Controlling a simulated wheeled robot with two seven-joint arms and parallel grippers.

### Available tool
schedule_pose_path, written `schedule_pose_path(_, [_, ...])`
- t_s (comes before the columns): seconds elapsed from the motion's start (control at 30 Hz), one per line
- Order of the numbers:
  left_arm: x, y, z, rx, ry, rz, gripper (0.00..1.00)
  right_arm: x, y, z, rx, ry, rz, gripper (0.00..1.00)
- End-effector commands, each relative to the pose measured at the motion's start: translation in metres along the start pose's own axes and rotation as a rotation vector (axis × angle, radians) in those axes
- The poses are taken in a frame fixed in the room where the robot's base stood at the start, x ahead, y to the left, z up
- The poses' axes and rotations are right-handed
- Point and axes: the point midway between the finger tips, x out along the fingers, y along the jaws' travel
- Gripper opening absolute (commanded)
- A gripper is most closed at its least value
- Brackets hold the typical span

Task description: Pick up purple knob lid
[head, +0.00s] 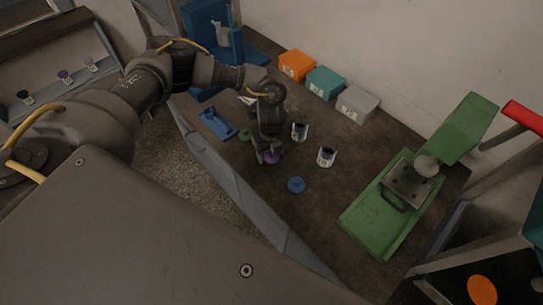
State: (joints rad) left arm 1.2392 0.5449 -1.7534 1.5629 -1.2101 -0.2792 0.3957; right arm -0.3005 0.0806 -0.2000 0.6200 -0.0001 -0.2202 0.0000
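The purple knob lid (271,158) is on the brown table, right at the fingertips of my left gripper (267,154). The gripper points down over the lid and hides part of it. The fingers look apart around the lid's knob, but I cannot tell whether they grip it. A green knob lid (245,134) lies to the left of the gripper, and a blue knob lid (296,185) lies to its lower right. My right gripper is not in view.
Two labelled jars (327,157) (299,131) stand right of the gripper. A blue tray (215,124) lies to the left. Orange (297,65), teal (325,84) and grey (357,104) boxes line the wall. A green machine (372,222) occupies the table's right end.

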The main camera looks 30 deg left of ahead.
Motion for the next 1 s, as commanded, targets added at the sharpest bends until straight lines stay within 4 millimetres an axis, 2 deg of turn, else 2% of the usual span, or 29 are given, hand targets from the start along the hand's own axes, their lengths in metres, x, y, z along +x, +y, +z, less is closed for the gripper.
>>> schedule_pose_path(0.03, [0.0,0.0,0.0,0.0,0.0,0.0,0.56,0.0,-0.001,0.0,0.0,0.0,-0.001,0.36])
schedule_pose_path(0.2, [0.0,0.0,0.0,0.0,0.0,0.0,0.34,0.0,-0.002,-0.001,0.001,0.001,-0.002,0.36])
schedule_pose_path(0.27, [0.0,0.0,0.0,0.0,0.0,0.0,0.28,0.0,-0.002,-0.001,0.001,0.001,-0.002,0.36])
schedule_pose_path(0.67, [-0.004,0.0,0.0,0.0,0.0,-0.001,0.28,0.003,-0.002,0.0,0.001,0.001,-0.002,0.36])
schedule_pose_path(0.87, [-0.029,-0.001,0.001,0.003,-0.001,-0.006,0.28,0.019,-0.002,0.001,0.001,0.001,-0.002,0.36])
schedule_pose_path(1.0, [-0.059,0.015,-0.019,0.008,0.002,-0.005,0.28,0.018,-0.002,0.001,0.001,0.001,-0.002,0.36])
